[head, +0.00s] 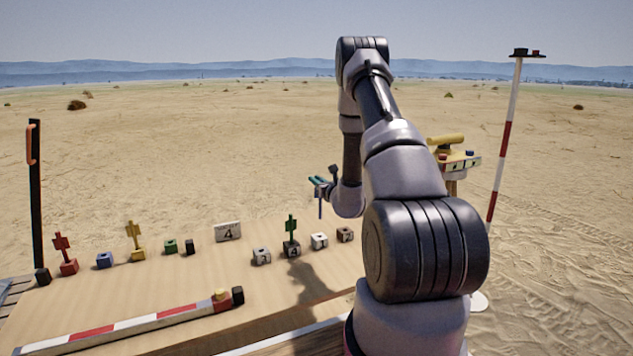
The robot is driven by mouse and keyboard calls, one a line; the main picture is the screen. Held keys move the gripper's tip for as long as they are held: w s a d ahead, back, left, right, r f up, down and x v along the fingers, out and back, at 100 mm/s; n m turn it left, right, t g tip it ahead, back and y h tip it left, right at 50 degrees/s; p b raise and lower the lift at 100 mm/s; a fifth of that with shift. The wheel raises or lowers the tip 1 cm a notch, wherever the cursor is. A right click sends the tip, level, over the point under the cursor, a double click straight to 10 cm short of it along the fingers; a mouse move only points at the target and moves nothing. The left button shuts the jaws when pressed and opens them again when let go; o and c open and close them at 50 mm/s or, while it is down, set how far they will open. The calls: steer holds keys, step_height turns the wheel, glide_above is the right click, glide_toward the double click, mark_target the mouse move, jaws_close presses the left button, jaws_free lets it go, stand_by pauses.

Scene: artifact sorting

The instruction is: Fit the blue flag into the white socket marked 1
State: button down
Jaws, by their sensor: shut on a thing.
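My gripper (319,182), with teal fingers, is above the far part of the table, beyond the row of numbered blocks. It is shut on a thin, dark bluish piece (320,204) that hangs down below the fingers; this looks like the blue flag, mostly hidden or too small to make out. The white socket (319,241) on the table, whose small mark looks like a 1, stands nearly below the gripper. Its top is empty, with a dark hole. The held piece is in the air, apart from the socket.
A green flag (291,228) stands in a numbered block left of the white socket. Other numbered blocks (261,257) (345,235) flank them. A striped bar (135,325) lies in front.

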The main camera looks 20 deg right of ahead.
steer(key=shift+f, duration=0.1)
steer(key=shift+a+f, duration=0.1)
steer(key=shift+f, duration=5)
steer(key=c, duration=0.8)
jaws_free()
steer(key=shift+s, duration=0.1)
steer(key=s, duration=1)
steer(key=shift+s+d, duration=0.2)
steer(key=shift+s, duration=0.1)
